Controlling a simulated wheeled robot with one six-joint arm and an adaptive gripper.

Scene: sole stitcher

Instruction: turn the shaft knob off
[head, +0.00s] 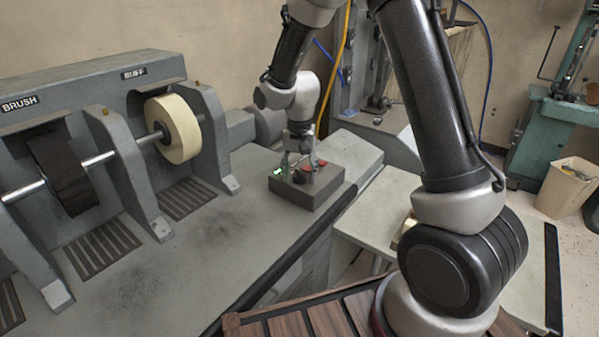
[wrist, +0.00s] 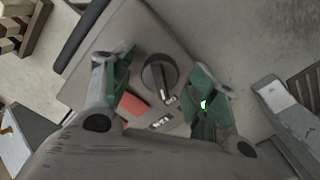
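The shaft knob is a round black dial (wrist: 159,72) on the grey control box, in the upper middle of the wrist view. A white mark shows at its lower right edge. In the head view the knob (head: 299,177) is small and partly screened by the fingers. My gripper (wrist: 157,82) is open, its green-padded fingers to the left and right of the knob with gaps on both sides. In the head view my gripper (head: 300,164) points down at the box top. I cannot tell its exact height above the knob.
The control box (head: 318,198) has a lit green lamp (head: 277,171) and a red button (wrist: 133,104) beside the knob. A cream buffing wheel (head: 180,130) and a dark brush wheel (head: 60,170) stand left on the machine. The grey machine top (head: 235,235) in front is bare.

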